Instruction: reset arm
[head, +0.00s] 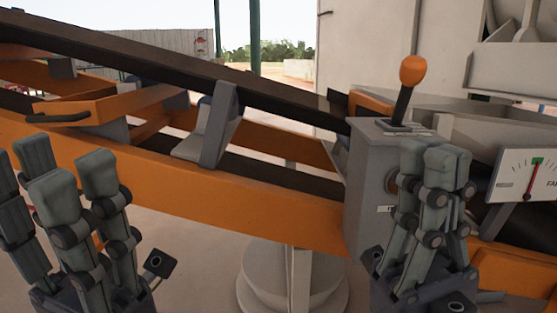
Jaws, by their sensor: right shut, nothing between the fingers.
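My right gripper (434,158) is at the lower right, pointing up, with its fingers shut together and nothing between them. It is in front of a grey control box (368,170) and hides part of the box's front. A lever (403,104) with an orange knob (412,70) stands on top of the box, tilted slightly right. The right fingertips are below the lever and apart from it in the picture. My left gripper (66,176) is at the lower left, pointing up, with its fingers spread open and empty.
An orange conveyor frame (230,208) with dark belts slopes across the view behind both grippers. A gauge (525,175) with a needle near its green mark is at the right edge. A round pale base (262,280) stands on the floor between the grippers.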

